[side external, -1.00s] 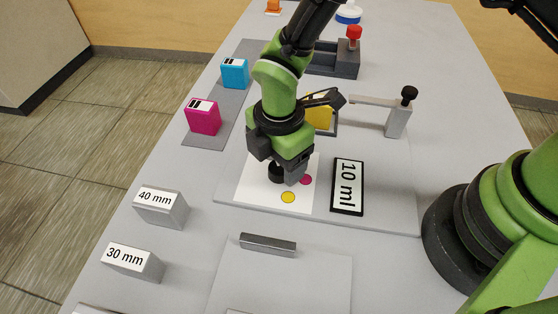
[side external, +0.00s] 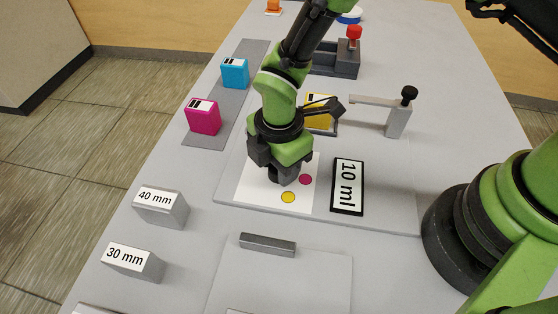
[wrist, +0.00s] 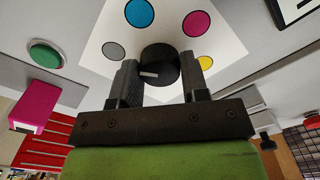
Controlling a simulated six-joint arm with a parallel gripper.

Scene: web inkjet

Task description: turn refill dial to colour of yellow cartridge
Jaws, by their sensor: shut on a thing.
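The black refill dial (wrist: 160,57) stands on a white card (side external: 252,190). In the wrist view my gripper (wrist: 160,82) has a finger on each side of the dial and is shut on it. A short white mark shows on the dial's lower left; where it points is unclear. Around the dial are grey (wrist: 114,51), cyan (wrist: 139,13), magenta (wrist: 196,23) and yellow (wrist: 205,62) dots. In the side view the fingers hide the dial; the yellow dot (side external: 288,197) is in front. The yellow cartridge (side external: 318,116) stands behind my gripper, partly hidden.
A 10 ml plate (side external: 347,186) lies right of the card. A clamp post (side external: 398,120) stands behind it. Magenta (side external: 203,117) and cyan (side external: 235,73) cartridges stand on a grey strip at left. Blocks marked 40 mm (side external: 161,207) and 30 mm (side external: 133,262) stand front left.

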